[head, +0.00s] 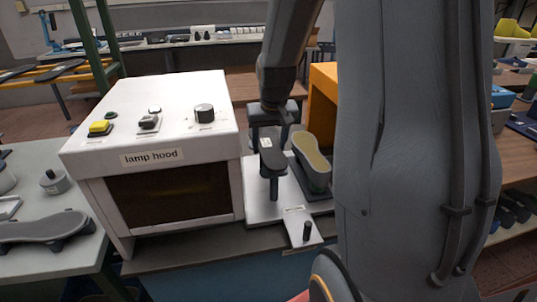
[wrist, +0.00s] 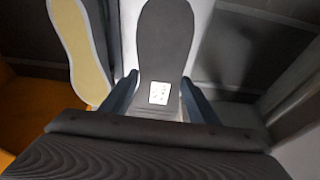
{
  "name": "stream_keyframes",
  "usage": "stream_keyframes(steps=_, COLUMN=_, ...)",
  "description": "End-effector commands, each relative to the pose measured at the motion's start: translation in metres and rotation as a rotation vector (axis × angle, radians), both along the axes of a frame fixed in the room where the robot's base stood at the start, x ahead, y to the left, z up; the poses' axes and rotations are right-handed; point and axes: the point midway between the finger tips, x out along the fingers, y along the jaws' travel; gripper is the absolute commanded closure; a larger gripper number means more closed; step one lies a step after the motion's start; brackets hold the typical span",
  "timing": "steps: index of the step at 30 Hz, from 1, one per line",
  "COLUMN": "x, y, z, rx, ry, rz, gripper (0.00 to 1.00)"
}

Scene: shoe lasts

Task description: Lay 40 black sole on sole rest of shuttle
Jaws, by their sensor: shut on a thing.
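My gripper (wrist: 160,84) is shut on the black sole (wrist: 165,38) near its labelled end, with one finger at each side edge. A small white label lies on the sole between the fingers. In the head view the sole (head: 271,160) lies roughly flat above the pale shuttle plate (head: 262,208), over a dark upright post (head: 273,188). I cannot tell whether it touches the rest below, which the sole mostly hides. My gripper (head: 277,118) is above the sole's far end. The size mark is too small to read.
A yellow-bottomed shoe form (head: 312,162) stands close to the right of the sole; it also shows in the wrist view (wrist: 73,45). The white lamp hood (head: 150,158) stands close on the left. A small black knob (head: 307,231) rises at the shuttle's front. An orange housing (head: 322,95) stands behind.

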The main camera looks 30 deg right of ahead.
Motion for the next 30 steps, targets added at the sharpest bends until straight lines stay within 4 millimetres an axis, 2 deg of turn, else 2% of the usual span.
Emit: stream_keyframes(steps=30, x=0.0, y=0.0, z=-0.014, rx=0.0, ry=0.0, rz=0.0, gripper=0.65)
